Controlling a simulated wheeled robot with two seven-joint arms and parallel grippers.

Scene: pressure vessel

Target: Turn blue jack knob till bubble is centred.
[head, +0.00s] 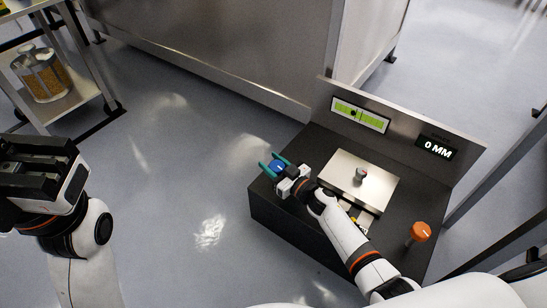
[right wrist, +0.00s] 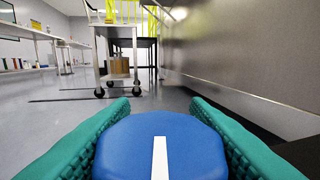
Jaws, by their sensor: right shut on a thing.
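The blue jack knob (head: 278,167) is at the left corner of the dark bench block. My right gripper (head: 273,165) has its green fingers on both sides of it. In the right wrist view the blue knob (right wrist: 160,148) fills the space between the fingers, its white line pointing straight up the picture. The green level vial (head: 360,115) is set in the upright steel panel. A small dark spot, seemingly the bubble, shows a little left of the vial's middle. My left gripper (head: 40,165) is at the left edge, away from the block; its jaw opening is not clear.
An orange knob (head: 420,231) stands at the block's right side. A steel plate (head: 362,180) with a small round part lies on the block. A display (head: 437,149) reads 0 MM. A trolley with a jar (head: 42,76) stands far left. The floor between is clear.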

